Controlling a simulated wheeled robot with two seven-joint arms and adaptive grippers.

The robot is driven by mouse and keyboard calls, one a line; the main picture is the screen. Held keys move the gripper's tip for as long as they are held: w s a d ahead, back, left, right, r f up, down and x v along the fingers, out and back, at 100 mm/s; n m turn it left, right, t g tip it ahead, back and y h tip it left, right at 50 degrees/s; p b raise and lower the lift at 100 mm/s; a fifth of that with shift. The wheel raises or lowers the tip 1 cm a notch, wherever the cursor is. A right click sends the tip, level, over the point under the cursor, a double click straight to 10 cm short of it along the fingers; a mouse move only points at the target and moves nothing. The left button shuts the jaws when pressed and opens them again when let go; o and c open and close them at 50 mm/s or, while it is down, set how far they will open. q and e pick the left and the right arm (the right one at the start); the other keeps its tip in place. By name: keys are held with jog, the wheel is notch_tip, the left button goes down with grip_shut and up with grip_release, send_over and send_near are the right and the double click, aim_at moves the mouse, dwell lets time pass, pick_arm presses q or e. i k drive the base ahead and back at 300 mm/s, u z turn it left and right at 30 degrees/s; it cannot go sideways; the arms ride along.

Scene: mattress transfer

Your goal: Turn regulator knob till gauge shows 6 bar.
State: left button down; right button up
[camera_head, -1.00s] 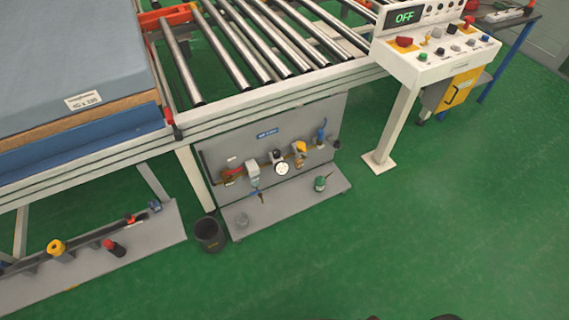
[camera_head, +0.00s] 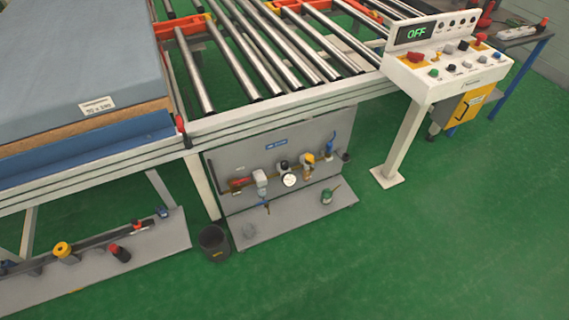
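The pressure gauge (camera_head: 289,180) is a small round white dial on the grey panel (camera_head: 235,160) below the roller conveyor. Its needle and numbers are too small to read. Beside it on the same pipe line are a red-handled part (camera_head: 240,184), a pale grey unit (camera_head: 261,178), a dark-topped part (camera_head: 283,165), a yellow-orange part (camera_head: 308,160) and a blue part (camera_head: 329,149). I cannot tell for certain which one is the regulator knob. Neither of my grippers shows in the view.
A control console (camera_head: 440,75) reading OFF stands on a white post at the right. A black bin (camera_head: 213,243) stands left of the panel's base shelf. A mattress (camera_head: 60,60) lies on the conveyor at left. Green floor (camera_head: 400,260) in front is clear.

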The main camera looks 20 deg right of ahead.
aim_at(283, 164)
jog(key=z, duration=0.45)
jog(key=k, duration=0.5)
jog(key=z, duration=0.75)
jog(key=i, duration=0.95)
jog(key=u, duration=0.8)
